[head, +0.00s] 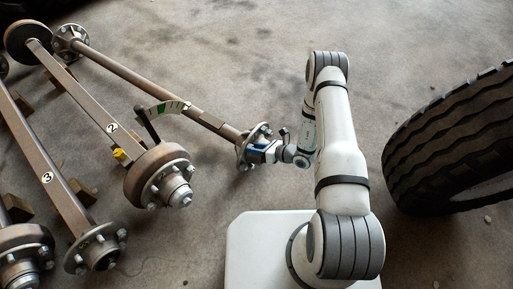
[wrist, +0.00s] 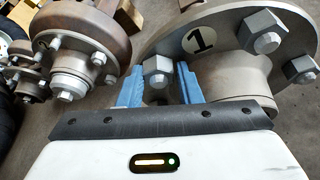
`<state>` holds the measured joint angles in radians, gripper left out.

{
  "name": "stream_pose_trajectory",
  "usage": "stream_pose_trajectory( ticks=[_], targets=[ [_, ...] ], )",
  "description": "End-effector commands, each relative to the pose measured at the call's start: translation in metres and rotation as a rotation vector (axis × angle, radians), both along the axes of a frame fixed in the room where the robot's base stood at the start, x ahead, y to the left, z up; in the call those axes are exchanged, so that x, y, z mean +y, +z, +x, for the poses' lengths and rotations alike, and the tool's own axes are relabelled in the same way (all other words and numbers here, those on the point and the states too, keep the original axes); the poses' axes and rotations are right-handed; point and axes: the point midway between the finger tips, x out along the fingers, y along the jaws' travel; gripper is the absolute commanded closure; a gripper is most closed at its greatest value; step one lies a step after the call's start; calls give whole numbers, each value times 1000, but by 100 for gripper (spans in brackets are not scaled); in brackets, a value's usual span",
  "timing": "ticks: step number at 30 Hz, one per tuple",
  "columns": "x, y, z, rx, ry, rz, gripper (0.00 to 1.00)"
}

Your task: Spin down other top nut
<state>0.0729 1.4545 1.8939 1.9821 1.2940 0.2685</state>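The flange marked 1 (wrist: 225,45) carries several hex nuts on studs, and it also shows in the head view (head: 243,152). One nut (wrist: 157,66) sits at the flange's left side in the wrist view, with its stud end showing. My gripper (wrist: 160,78) has its two blue fingers on either side of this nut, with gaps visible on both sides. In the head view my gripper (head: 262,153) is at the flange face. A second nut (wrist: 262,32) is on the upper part of the flange, and a third nut (wrist: 301,68) is at the right.
Axle 2 (head: 88,97) with its drum hub (head: 155,178) lies left of my gripper; this hub shows at the wrist view's upper left (wrist: 75,50). Axle 3 (head: 50,170) lies farther left. A large tire (head: 455,140) stands at the right. The concrete floor behind is clear.

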Motion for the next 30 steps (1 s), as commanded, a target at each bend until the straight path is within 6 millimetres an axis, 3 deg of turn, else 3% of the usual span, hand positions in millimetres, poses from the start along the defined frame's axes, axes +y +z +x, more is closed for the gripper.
stream_pose_trajectory(
  ticks=[8,17,30],
  targets=[
    [0,0,0,-3,0,-2,47],
    [-3,2,-2,-2,0,-1,46],
    [-58,25,-26,-2,-3,-2,46]
  ],
)
